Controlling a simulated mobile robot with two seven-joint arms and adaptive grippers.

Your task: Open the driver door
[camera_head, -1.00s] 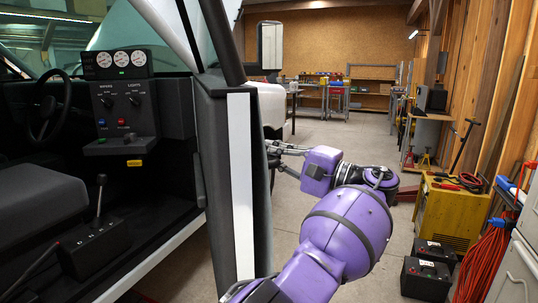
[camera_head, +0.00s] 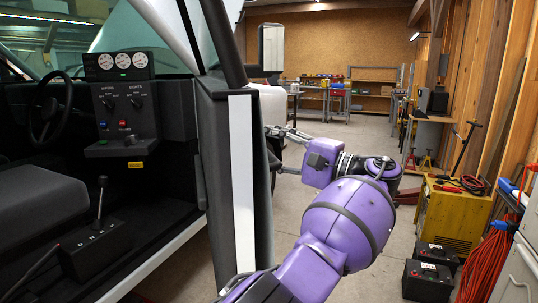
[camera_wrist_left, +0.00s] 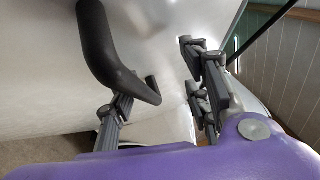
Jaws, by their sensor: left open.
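The driver door (camera_head: 242,180) stands open, seen nearly edge-on, with the cab interior showing to its left. A dark curved bar handle (camera_wrist_left: 97,45) on a pale panel shows in the left wrist view. My left gripper (camera_head: 277,148) is on the outer side of the door, its jaws spread. In the left wrist view, the left gripper (camera_wrist_left: 160,85) has one finger close to the handle's lower end, partly hidden behind it, and the other to the right. I cannot tell whether they touch. My right gripper is not in view.
Inside the cab are a steering wheel (camera_head: 48,110), a control panel (camera_head: 120,105) and a lever box (camera_head: 95,245). To the right stand black batteries (camera_head: 428,280), a yellow machine (camera_head: 450,212) and red cables (camera_head: 483,262). The floor behind my arm is open.

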